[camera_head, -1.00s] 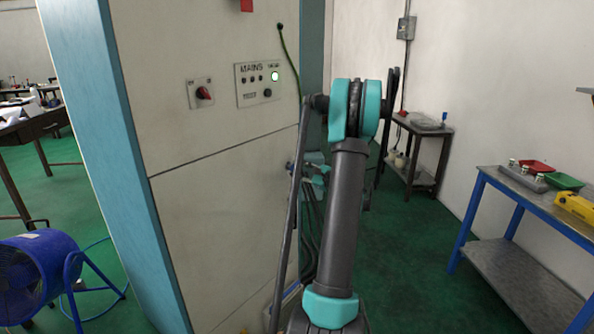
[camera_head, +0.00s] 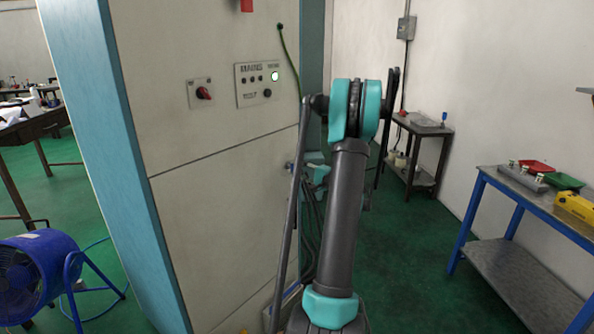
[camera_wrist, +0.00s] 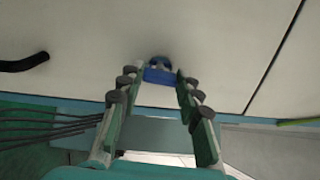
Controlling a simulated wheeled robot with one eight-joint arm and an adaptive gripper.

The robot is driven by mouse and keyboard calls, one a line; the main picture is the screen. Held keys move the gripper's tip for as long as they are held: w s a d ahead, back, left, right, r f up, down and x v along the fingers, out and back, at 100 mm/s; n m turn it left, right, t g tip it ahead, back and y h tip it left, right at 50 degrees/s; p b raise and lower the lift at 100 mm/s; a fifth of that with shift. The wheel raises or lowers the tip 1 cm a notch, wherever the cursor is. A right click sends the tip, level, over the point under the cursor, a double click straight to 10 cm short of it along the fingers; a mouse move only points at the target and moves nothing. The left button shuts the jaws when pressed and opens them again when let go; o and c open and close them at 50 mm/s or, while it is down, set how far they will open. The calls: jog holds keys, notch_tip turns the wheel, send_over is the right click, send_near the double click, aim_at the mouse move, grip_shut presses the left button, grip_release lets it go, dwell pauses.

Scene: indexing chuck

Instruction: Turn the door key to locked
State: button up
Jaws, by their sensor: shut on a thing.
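The door key has a blue head (camera_wrist: 160,76) and sits at a round grey lock (camera_wrist: 159,62) on the pale cabinet face in the wrist view. My gripper (camera_wrist: 162,79) is shut on the key's head, with one finger on each side of it. The blue head lies broadly crosswise between the fingertips. The key's shaft is hidden. In the head view my gripper (camera_head: 298,166) is at the cabinet's right part, partly hidden by my own arm. The key is too small there to tell its angle.
The cabinet (camera_head: 220,190) carries a red rotary switch (camera_head: 204,93) and a mains panel (camera_head: 257,84) with a lit green lamp. A black handle (camera_wrist: 25,63) is left of the lock. A blue fan (camera_head: 35,265) stands left and a blue-legged table (camera_head: 535,215) right.

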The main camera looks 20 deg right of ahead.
jog(key=shift+n, duration=0.7)
jog(key=o, duration=1.2)
jog(key=shift+c, duration=0.2)
jog(key=v, duration=1.2)
